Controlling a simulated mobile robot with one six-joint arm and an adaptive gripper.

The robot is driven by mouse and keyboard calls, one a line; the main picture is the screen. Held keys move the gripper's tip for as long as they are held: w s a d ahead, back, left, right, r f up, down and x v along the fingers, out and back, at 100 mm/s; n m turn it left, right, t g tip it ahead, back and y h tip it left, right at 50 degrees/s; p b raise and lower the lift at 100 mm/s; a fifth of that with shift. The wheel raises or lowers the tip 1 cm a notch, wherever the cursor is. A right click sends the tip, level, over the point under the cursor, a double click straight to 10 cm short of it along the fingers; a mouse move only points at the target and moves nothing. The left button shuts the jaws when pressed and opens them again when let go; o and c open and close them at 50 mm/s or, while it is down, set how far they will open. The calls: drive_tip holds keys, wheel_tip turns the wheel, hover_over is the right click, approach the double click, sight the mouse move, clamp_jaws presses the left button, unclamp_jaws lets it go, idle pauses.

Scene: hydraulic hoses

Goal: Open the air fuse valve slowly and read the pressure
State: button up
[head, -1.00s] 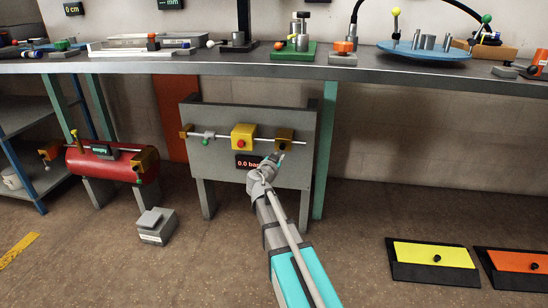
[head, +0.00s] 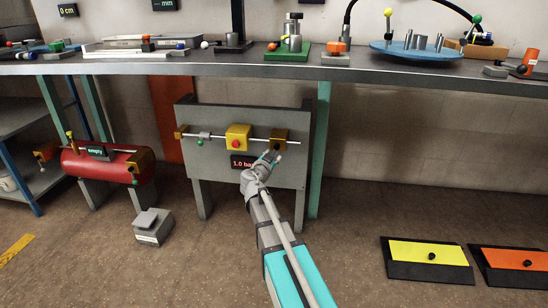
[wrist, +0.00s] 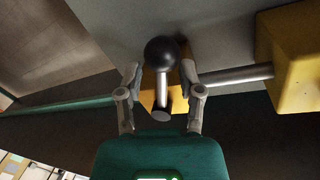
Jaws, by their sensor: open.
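A grey panel (head: 215,170) under the bench carries a horizontal pipe with a gold block (head: 279,134) at its right, which looks like the valve. In the wrist view a black ball knob on a short grey stem (wrist: 162,53) stands in front of this gold block (wrist: 149,91). My gripper (head: 271,157) is at the block; in the wrist view its open fingers (wrist: 160,69) stand either side of the knob and stem. I cannot tell whether they touch it. The pressure display (head: 241,162) reads 1.0, its unit partly hidden by my arm.
A yellow box with a red button (head: 237,138) and a small green-knobbed fitting (head: 203,138) sit left on the pipe. A red tank (head: 107,170) with a display reading "empty" stands left. The bench (head: 350,69) overhangs the panel.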

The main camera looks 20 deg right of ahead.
drive_tip(key=shift+s, duration=0.1)
drive_tip(key=c, duration=0.4)
drive_tip(key=shift+s+a, duration=0.1)
drive_tip(key=shift+s, duration=0.1)
drive_tip(key=shift+c, duration=1.1)
drive_tip(key=shift+s+a, duration=0.1)
drive_tip(key=shift+s, duration=0.2)
clamp_jaws()
drive_tip(key=s+a+f+n+g+y+p, duration=0.1)
drive_tip(key=s+a+n+g+y+p, duration=0.2)
drive_tip(key=s+p, duration=0.35)
drive_tip(key=s+a+n+g+y+p, duration=0.1)
drive_tip(key=s+a+g+p, duration=0.1)
drive_tip(key=s+g+p, duration=0.45)
drive_tip(key=s+a+r+n+g+y+p, duration=0.2)
drive_tip(key=s+a+n+y+p, duration=0.4)
drive_tip(key=s+a, duration=0.6)
drive_tip(key=shift+s+a+r+n+g+y, duration=0.15)
drive_tip(key=shift+s+r+n+g+y, duration=0.15)
drive_tip(key=shift+s+n+g+y, duration=0.7)
